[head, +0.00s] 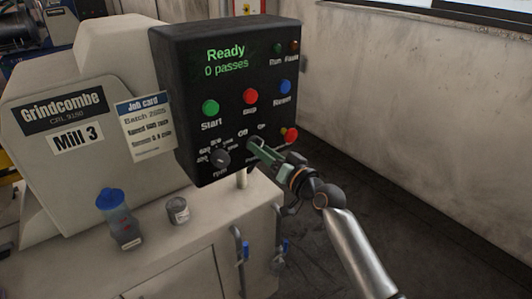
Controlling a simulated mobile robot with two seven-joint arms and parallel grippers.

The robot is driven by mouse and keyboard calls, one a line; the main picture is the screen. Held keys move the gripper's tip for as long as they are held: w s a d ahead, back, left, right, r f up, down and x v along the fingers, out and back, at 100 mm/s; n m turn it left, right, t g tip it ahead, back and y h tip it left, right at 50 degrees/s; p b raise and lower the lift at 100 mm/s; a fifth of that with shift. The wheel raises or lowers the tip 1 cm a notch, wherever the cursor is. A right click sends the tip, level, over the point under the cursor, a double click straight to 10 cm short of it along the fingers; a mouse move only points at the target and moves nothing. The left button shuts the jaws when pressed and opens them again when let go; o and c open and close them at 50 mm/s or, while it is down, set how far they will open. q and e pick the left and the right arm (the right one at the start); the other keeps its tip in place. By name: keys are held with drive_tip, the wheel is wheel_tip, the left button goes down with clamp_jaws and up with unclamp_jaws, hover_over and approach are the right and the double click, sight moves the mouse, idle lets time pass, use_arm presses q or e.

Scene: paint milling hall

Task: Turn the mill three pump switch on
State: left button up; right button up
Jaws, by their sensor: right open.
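The Mill 3 control box (175,90) is black and shows "Ready, 0 passes" in green on its display (226,62). In the head view, my right gripper (257,147) is open with its greenish fingertips at the lower middle of the panel, just below small white marks that seem to read "Off" and "On". The pump switch is hidden behind the fingers, so I cannot tell its position or whether the fingers touch it. My left gripper is not in view.
A black rpm knob (220,158) is left of my gripper; a red mushroom button (291,135) is close on its right. Start (210,108), Stop (250,97) and Reset (285,87) buttons are above. A blue-capped bottle (117,215) and tin (178,210) stand on the ledge. Floor at right is clear.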

drive_tip(key=v, duration=1.2)
drive_tip(key=shift+s+d, duration=0.15)
drive_tip(key=shift+s, duration=0.05)
drive_tip(key=s+d+f+g+h, duration=0.1)
drive_tip(key=s+d+f+h, duration=0.15)
drive_tip(key=f, duration=0.45)
drive_tip(key=s+d+f+h, duration=0.1)
drive_tip(key=s+f, duration=0.3)
drive_tip(key=f, duration=0.2)
drive_tip(key=s+d+f+g+h, duration=0.1)
drive_tip(key=s+f+h, duration=0.15)
drive_tip(key=f, duration=0.45)
drive_tip(key=s+d+f+g+h, duration=0.1)
drive_tip(key=s+d+f, duration=0.1)
drive_tip(key=s+f, duration=0.4)
drive_tip(key=s+d+f+n+g+h+p, duration=0.1)
drive_tip(key=s+d+f+g, duration=0.1)
drive_tip(key=s+f, duration=0.4)
drive_tip(key=s, duration=0.5)
drive_tip(key=shift+s+d+f, duration=0.2)
drive_tip(key=shift+d+f, duration=0.05)
drive_tip(key=shift+f, duration=0.15)
